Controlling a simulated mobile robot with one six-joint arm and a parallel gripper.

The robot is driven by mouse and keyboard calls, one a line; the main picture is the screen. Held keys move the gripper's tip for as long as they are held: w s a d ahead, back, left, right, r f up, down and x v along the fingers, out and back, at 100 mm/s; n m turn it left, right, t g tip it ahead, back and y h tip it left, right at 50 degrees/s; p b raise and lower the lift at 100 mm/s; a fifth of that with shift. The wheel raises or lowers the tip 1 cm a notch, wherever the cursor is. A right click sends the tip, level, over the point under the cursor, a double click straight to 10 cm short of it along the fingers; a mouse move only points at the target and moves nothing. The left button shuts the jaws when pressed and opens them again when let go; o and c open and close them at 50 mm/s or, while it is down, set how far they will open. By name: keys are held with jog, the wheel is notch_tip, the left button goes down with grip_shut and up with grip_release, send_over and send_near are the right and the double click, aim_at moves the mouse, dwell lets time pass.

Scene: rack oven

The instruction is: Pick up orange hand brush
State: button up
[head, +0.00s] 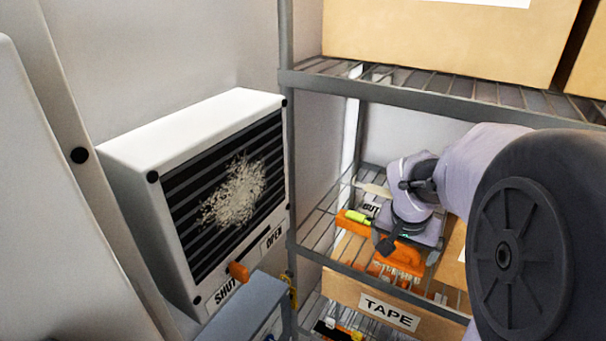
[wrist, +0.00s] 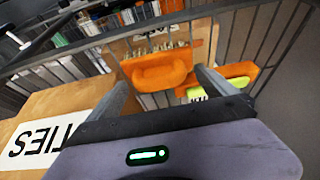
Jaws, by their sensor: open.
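The orange hand brush (head: 403,259) lies on the wire rack's middle shelf in the head view, partly covered by my gripper (head: 412,240). In the wrist view the brush (wrist: 165,70) shows its orange body and a row of pale bristles on the far side. My gripper (wrist: 160,78) is open, with one finger to each side of the brush in the wrist view. Nothing is held. I cannot tell whether the fingers touch the brush.
An orange and yellow-green object (wrist: 227,80) lies close to the right finger. A cardboard box (wrist: 55,108) is at the left. A box labelled TAPE (head: 388,311) sits below. The upper shelf (head: 440,92) and rack post (head: 288,150) are near my arm. A vented unit (head: 205,195) hangs left.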

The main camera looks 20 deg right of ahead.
jog(key=shift+w+d+f, duration=0.1)
jog(key=shift+d+f, duration=0.1)
jog(key=shift+f, duration=0.15)
jog(key=c, duration=1.6)
jog(key=shift+r, duration=0.15)
jog(key=shift+r, duration=0.3)
notch_tip(320, 180, up, 2)
jog(key=shift+r+b, duration=0.15)
jog(key=shift+b, duration=0.2)
jog(key=shift+s+a+r+b, duration=0.15)
jog(key=shift+s+a+b, duration=0.15)
jog(key=shift+s, duration=0.25)
jog(key=s+a+b, duration=0.1)
jog(key=s+a, duration=0.1)
jog(key=s, duration=0.5)
jog(key=s+a+r+b, duration=0.1)
jog(key=s+a, duration=0.2)
jog(key=s, duration=0.3)
jog(key=shift+s+a+r+b, duration=0.3)
jog(key=shift+s+b, duration=0.05)
